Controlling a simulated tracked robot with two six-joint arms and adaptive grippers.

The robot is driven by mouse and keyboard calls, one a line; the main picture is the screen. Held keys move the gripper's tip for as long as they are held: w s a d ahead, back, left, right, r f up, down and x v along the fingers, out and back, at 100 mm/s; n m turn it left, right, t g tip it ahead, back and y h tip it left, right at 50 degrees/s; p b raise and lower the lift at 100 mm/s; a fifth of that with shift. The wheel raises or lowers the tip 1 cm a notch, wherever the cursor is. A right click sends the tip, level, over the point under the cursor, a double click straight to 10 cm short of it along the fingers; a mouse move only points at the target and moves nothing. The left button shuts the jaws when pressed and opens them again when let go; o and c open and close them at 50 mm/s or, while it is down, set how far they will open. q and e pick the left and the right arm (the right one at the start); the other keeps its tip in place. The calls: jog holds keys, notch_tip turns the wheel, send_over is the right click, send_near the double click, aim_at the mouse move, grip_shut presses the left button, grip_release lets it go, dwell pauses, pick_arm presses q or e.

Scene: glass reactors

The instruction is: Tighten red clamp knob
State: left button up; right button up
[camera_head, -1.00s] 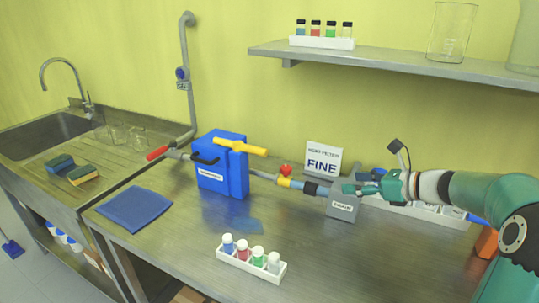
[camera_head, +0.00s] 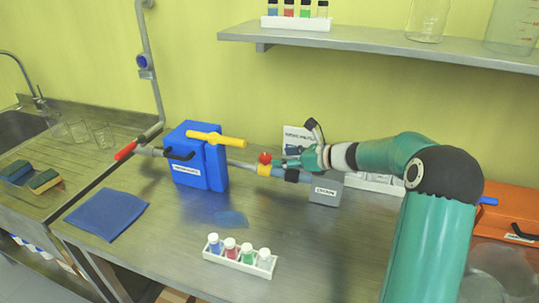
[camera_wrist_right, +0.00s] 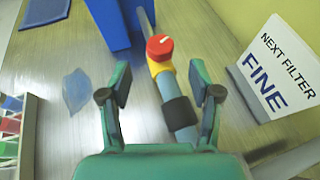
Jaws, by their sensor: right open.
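The red clamp knob (camera_head: 264,157) sits on a yellow clamp (camera_head: 264,170) on the pipe between the blue box and the grey box. In the right wrist view the round red knob (camera_wrist_right: 160,47) has a white mark on top and lies just beyond my fingertips, roughly centred between them. My right gripper (camera_head: 288,158) is open, its fingers pointing left toward the knob. In the right wrist view its two fingers (camera_wrist_right: 160,82) are spread on either side of the pipe, with nothing between them gripped. My left gripper is not in view.
The blue box (camera_head: 200,165) with a yellow handle stands left of the clamp. The grey box (camera_head: 326,190) is below my right wrist. A "NEXT FILTER FINE" sign (camera_wrist_right: 275,65) stands close on the right. A white vial rack (camera_head: 240,262) is in front.

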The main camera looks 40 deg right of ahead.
aim_at(269, 157)
jog(key=p+x, duration=0.1)
jog(key=x, duration=0.4)
jog(key=shift+w+f, duration=0.15)
jog(key=shift+w, duration=0.25)
